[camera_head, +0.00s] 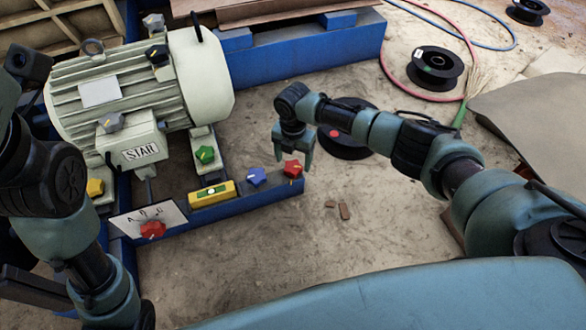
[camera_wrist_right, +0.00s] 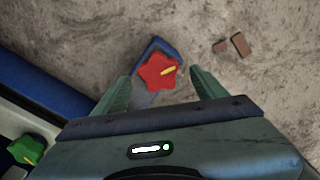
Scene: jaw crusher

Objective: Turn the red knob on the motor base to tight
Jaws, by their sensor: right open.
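A red star-shaped knob (camera_head: 292,168) with a yellow pointer mark sits at the right end of the blue motor base (camera_head: 240,204). My right gripper (camera_head: 294,157) points down at this knob, with its fingers open. In the right wrist view the red knob (camera_wrist_right: 158,71) lies between the open fingertips (camera_wrist_right: 160,76). Whether the fingers touch it I cannot tell. Its yellow mark points to the upper right there. A second red knob (camera_head: 152,230) is on a white lettered dial plate at the base's front left. My left arm shows at the left; its fingers are not seen.
A blue knob (camera_head: 257,176) and a yellow level (camera_head: 211,193) sit just left of the red knob on the base. The grey motor (camera_head: 140,85) stands behind.

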